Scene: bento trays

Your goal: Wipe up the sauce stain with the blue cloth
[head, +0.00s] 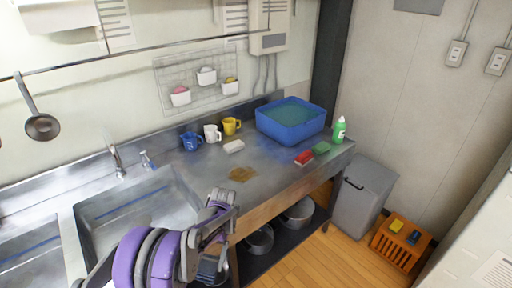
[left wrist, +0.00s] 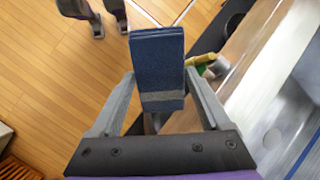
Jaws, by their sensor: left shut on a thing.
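The brown sauce stain (head: 241,174) lies on the steel counter, right of the sink and in front of the mugs. My left gripper (head: 222,205) is above the counter's front edge, just left of and nearer than the stain, apart from it. In the left wrist view, the same gripper (left wrist: 160,80) is shut on the folded blue cloth (left wrist: 157,55), which has a grey band and sticks out beyond the fingertips. My right gripper is not in view.
Behind the stain stand a blue mug (head: 191,141), a white mug (head: 212,133), a yellow mug (head: 231,126) and a white block (head: 233,146). A blue basin (head: 290,134), a red sponge (head: 304,158) and a green bottle (head: 339,130) are to the right. The sink (head: 140,205) is left.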

